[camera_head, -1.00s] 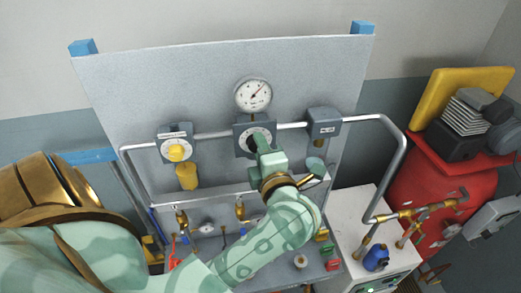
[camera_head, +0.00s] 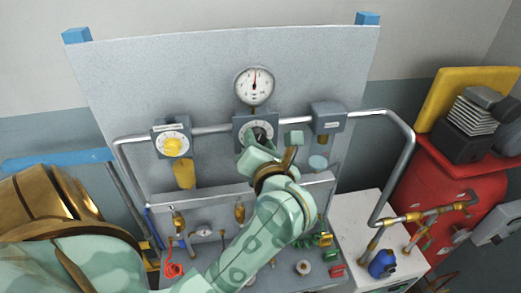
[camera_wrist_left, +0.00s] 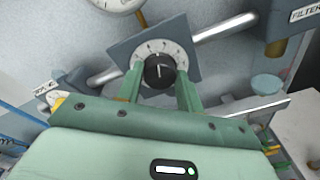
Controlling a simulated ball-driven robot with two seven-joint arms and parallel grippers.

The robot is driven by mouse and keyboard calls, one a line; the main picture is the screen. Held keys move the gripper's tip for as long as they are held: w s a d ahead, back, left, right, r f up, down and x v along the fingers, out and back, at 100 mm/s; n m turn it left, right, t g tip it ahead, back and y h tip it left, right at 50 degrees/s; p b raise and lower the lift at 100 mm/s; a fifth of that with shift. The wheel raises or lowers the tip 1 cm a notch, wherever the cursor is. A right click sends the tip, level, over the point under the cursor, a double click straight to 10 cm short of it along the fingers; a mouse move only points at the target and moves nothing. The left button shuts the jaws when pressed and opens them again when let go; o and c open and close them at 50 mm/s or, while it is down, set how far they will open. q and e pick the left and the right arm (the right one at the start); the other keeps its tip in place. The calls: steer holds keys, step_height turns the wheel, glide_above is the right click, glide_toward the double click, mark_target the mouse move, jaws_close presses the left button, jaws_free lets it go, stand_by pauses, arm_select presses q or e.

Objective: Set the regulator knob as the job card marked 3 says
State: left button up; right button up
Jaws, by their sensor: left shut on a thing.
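The regulator knob (camera_wrist_left: 159,72) is black with a white pointer line, on a round white dial (camera_wrist_left: 181,58) fixed to a square grey-blue body (camera_head: 243,121). My left gripper (camera_wrist_left: 160,79) is shut on the knob, one finger on each side. In the head view my left gripper (camera_head: 263,141) covers much of the knob and the lower dial. In the wrist view the pointer line is nearly upright; the scale marks are too small to read. The gauge (camera_head: 254,86) above has its needle close to straight up. I cannot make out a job card marked 3. My right gripper is out of view.
A yellow knob (camera_head: 173,146) on another dial is left of the regulator. A filter box (camera_head: 328,117) is on the right. Silver pipes (camera_head: 398,162) run along and down the panel. Small valves and a red coil (camera_head: 173,270) are below.

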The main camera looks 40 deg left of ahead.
arm_select(q)
steer(key=shift+n+b, duration=1.1)
steer(key=shift+n, duration=0.3)
steer(key=shift+a+r, duration=0.1)
steer(key=shift+r, duration=0.05)
steer(key=o, duration=1)
